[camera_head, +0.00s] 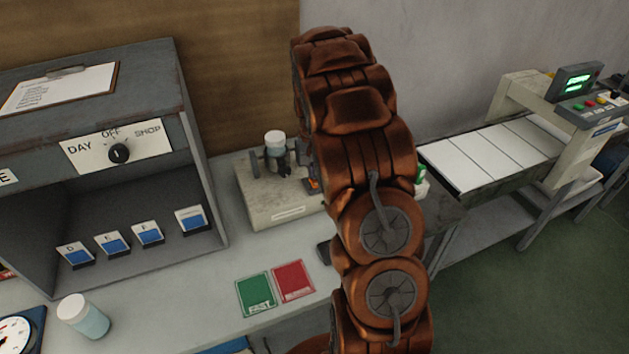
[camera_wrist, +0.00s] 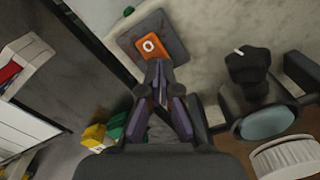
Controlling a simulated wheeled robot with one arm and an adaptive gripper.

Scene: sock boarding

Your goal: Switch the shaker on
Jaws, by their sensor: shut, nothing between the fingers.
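The shaker (camera_head: 262,207) is a pale box on the grey bench in the head view, with a white-capped bottle (camera_head: 275,140) standing in its dark clamp. In the wrist view its orange switch (camera_wrist: 152,46), marked with a white ring, sits on a grey plate (camera_wrist: 172,35). My gripper (camera_wrist: 158,66) is shut and empty, with its fingertips at the near edge of the switch. I cannot tell whether they touch it. In the head view my arm hides most of the gripper and the shaker's right side.
A dark clamp knob (camera_wrist: 247,65) is close to the right of my fingers. A grey cabinet (camera_head: 196,120) with a DAY/OFF/SHOP dial stands left. A conveyor (camera_head: 490,153) stands right.

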